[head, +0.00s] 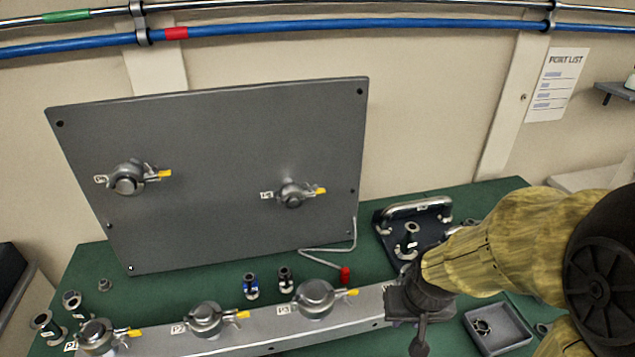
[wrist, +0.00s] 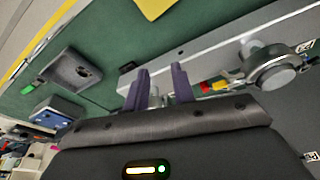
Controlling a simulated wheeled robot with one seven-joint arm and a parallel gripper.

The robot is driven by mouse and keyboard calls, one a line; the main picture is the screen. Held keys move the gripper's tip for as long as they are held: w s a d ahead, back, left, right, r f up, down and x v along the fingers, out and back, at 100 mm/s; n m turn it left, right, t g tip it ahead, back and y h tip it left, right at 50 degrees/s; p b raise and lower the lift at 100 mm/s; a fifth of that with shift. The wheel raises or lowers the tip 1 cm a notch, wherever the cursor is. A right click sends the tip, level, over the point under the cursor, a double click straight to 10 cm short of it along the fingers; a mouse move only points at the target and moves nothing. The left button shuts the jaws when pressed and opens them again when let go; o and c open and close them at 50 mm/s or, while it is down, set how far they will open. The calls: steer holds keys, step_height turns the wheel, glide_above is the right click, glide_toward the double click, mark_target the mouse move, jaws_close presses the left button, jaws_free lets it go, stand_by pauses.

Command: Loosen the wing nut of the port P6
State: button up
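No label reads clearly as P6. On the upright grey panel (head: 215,130) are a left clamped port (head: 128,180) and a right one (head: 293,194), each with a yellow-tipped wing nut; their labels are too small to read surely. On the low grey rail (head: 255,333) are ports P1 (head: 96,336), P2 (head: 205,318) and P3 (head: 315,297), also with yellow tips. My gripper (wrist: 160,88) shows two purple fingers standing apart over the rail. A small pale metallic part shows between them; I cannot tell whether they touch it. A clamped port (wrist: 272,68) lies right of the fingers.
A red-tipped bent rod (head: 345,274) and small loose fittings (head: 285,280) lie on the green bench (head: 390,335). A dark tray with a handle (head: 415,212) stands behind my wrist, and a grey square tray (head: 498,325) is at the right. My arm covers the rail's right end.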

mark_target(311, 187)
steer(key=w+a+r+m+g+y+p, duration=0.1)
steer(key=w+a+r+m+y, duration=0.15)
steer(key=w+m, duration=0.45)
steer(key=w+a+r+m+y+p, duration=0.2)
steer(key=w+a+m+y, duration=0.15)
steer(key=w+m, duration=0.4)
steer(key=w+d+r+m+t+y, duration=0.1)
steer(key=w+r+m+y, duration=0.2)
steer(key=r, duration=0.3)
steer(key=w+d+r+m+t+y, duration=0.2)
steer(key=w+r+m+y, duration=0.1)
steer(key=r, duration=0.4)
steer(key=shift+w+d+r+m+y+p, duration=0.35)
steer(key=shift+w+m, duration=0.2)
steer(key=shift+m, duration=0.2)
steer(key=shift+a+f, duration=0.1)
steer(key=shift+f, duration=0.05)
steer(key=p+x, duration=0.2)
steer(key=x, duration=1.5)
steer(key=shift+a+p, duration=0.15)
steer(key=shift+p, duration=0.2)
steer(key=shift+f, duration=0.1)
